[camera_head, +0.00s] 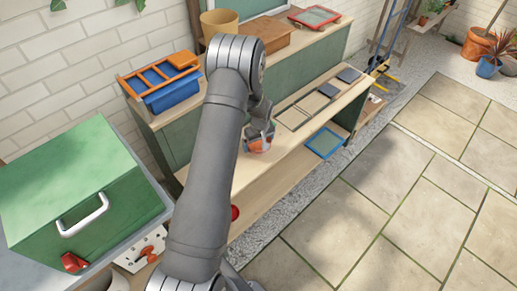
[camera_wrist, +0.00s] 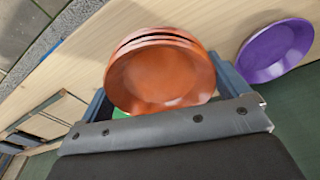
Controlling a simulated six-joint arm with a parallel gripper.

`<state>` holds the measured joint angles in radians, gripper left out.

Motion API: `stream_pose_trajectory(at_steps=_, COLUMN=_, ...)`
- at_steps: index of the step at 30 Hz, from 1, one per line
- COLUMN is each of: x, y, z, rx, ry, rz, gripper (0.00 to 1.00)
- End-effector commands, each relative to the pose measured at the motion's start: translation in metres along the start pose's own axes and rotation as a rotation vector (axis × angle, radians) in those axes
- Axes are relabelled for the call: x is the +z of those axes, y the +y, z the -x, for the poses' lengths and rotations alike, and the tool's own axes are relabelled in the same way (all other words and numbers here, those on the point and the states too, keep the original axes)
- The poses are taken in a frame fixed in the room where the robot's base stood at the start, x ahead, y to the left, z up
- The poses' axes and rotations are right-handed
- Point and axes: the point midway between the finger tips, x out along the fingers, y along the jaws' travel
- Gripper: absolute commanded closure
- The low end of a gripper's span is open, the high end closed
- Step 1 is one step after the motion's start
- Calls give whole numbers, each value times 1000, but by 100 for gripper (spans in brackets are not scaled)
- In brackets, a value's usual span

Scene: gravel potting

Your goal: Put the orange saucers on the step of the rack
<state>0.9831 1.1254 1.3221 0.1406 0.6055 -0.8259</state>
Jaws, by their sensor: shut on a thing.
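A stack of orange saucers (camera_wrist: 160,75) sits between the blue-grey fingers of my gripper (camera_wrist: 163,88) in the wrist view. Several rims show one behind another, and my gripper is shut on the stack. In the head view my gripper (camera_head: 259,134) is over the light wood step (camera_head: 262,178) of the long rack, with an orange saucer (camera_head: 257,146) showing below it. I cannot tell whether the saucers touch the wood. A purple saucer (camera_wrist: 276,50) lies to the right in the wrist view. My arm hides part of the rack.
A blue crate (camera_head: 171,92) stands on the upper level. A green box (camera_head: 80,190) is at left.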

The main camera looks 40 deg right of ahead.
Motion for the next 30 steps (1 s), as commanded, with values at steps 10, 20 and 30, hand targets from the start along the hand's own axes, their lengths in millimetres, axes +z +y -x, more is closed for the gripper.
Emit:
stream_pose_trajectory(at_steps=10, x=4, y=0, z=-37, rx=1, ry=2, rz=0, gripper=48)
stream_pose_trajectory(at_steps=20, x=5, y=0, z=-40, rx=1, ry=2, rz=0, gripper=48)
stream_pose_trajectory(at_steps=30, x=5, y=0, z=-40, rx=0, ry=1, rz=0, gripper=0)
